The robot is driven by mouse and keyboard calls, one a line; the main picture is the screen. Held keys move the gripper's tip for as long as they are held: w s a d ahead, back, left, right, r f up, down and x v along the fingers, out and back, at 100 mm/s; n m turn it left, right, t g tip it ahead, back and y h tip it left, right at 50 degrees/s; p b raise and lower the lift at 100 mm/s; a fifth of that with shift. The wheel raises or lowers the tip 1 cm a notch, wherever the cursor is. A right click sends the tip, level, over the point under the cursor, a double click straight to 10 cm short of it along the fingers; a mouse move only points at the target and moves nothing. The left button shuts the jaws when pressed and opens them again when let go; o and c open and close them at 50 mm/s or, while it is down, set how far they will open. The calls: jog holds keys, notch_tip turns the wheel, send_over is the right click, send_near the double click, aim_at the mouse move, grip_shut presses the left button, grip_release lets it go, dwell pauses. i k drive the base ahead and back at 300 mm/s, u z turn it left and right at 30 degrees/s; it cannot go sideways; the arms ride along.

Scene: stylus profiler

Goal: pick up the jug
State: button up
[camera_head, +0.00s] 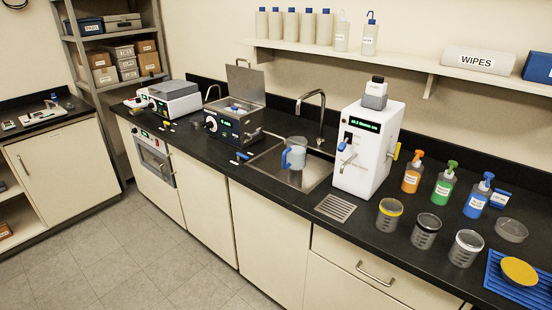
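The jug (298,151) is a clear, greyish container with a blue handle on its left side. It stands upright in the sink (319,181), below the curved metal tap (322,104). Its base is low in the basin, and I cannot tell exactly what it rests on. No part of my gripper or arm shows in this view.
A white dispenser (367,151) stands close to the right of the sink, and an open-lidded bath (236,115) stands to the left. The floor (140,245) in front is clear.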

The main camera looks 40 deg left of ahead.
aim_at(294, 156)
jog(key=u, duration=1.35)
